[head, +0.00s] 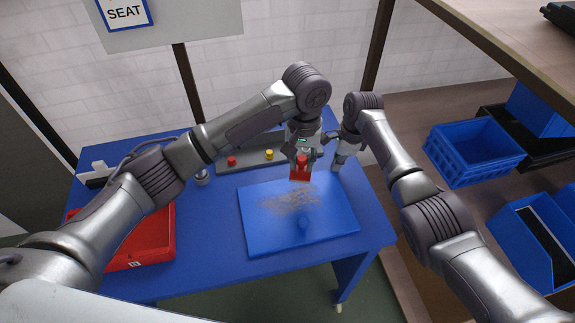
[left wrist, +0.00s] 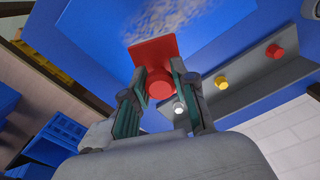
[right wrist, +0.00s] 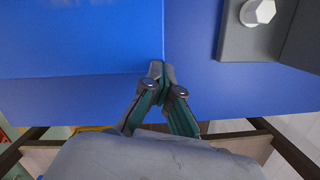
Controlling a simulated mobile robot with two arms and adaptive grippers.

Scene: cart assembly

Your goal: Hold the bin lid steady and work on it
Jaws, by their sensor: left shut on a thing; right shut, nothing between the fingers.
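The bin lid (head: 330,228) is a flat blue panel lying on the blue table. A grey-brown scuffed patch covers its upper middle. My left gripper (head: 302,156) is shut on the round knob of a red tool (head: 300,173) with a flat red plate. In the left wrist view the red tool (left wrist: 152,52) is between the fingers, its plate near the scuffed patch (left wrist: 160,20). Whether it touches the lid is unclear. My right gripper (head: 338,165) is shut and empty. In the right wrist view its tips (right wrist: 160,68) are at the lid's edge (right wrist: 80,74); contact is unclear.
A grey rack (head: 250,156) with a red knob (head: 231,160) and a yellow knob (head: 269,154) stands behind the lid. A red tray (head: 150,245) is at the table's left. Blue bins (head: 472,152) are on the right. The table's front strip is clear.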

